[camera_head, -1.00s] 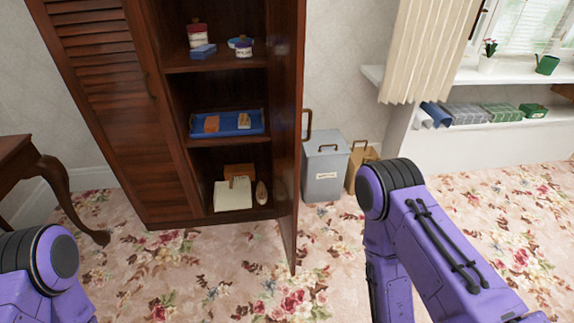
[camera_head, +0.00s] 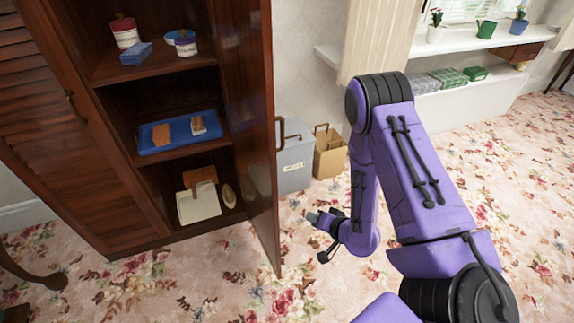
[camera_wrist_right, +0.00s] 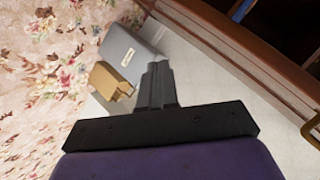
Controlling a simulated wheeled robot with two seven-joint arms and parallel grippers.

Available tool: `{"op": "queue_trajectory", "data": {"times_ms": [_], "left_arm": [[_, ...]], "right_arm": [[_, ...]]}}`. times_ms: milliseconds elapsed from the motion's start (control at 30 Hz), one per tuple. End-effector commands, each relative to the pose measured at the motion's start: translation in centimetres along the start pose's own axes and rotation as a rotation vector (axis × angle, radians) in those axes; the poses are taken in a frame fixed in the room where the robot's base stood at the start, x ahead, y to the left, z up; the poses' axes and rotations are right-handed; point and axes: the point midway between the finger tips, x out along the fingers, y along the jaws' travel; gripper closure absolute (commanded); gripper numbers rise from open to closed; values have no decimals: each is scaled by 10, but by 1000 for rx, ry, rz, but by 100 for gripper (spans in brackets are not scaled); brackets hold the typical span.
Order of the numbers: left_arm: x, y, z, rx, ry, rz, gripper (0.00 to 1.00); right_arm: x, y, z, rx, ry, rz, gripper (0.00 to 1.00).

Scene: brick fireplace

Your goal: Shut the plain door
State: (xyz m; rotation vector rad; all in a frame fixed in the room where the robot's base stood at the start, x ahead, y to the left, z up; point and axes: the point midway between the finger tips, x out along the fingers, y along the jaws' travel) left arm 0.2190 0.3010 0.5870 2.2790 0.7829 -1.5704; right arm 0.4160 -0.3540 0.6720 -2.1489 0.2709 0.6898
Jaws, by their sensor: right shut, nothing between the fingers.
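The plain door (camera_head: 262,150) is the dark wood right-hand door of the cabinet. It stands open, nearly edge-on in the head view, with its lower corner out over the carpet. A brass handle (camera_head: 279,134) shows on its outer side. In the right wrist view, dark wood (camera_wrist_right: 255,60) runs across the upper right, and a brass handle (camera_wrist_right: 312,130) shows at the right edge. My right gripper (camera_head: 313,217) is shut and empty, right of the door and apparently apart from it. Its closed fingers show in the wrist view (camera_wrist_right: 157,84). My left gripper is out of view.
The louvred left door (camera_head: 40,130) is shut. Cabinet shelves hold jars, a blue tray (camera_head: 165,147) and boxes. A grey bin (camera_head: 293,165) and a paper bag (camera_head: 329,160) stand behind the open door. Flowered carpet is clear in front and to the right.

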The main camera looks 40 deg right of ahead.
Motion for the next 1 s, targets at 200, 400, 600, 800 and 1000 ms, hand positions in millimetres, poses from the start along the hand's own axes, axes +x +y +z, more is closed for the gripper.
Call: {"op": "queue_trajectory", "data": {"times_ms": [200, 400, 600, 800, 1000], "left_arm": [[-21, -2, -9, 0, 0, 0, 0], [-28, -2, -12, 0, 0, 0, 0], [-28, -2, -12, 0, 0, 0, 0], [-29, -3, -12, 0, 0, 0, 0], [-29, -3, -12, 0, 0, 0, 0]], "right_arm": [[-48, -64, -110, 271, -82, -518, 100], [-97, -65, -123, 407, -294, -710, 100], [-102, -69, -118, 433, -362, -739, 100], [-75, -97, -111, 431, -362, -737, 100], [-44, -128, -103, 430, -363, -736, 100]]}}
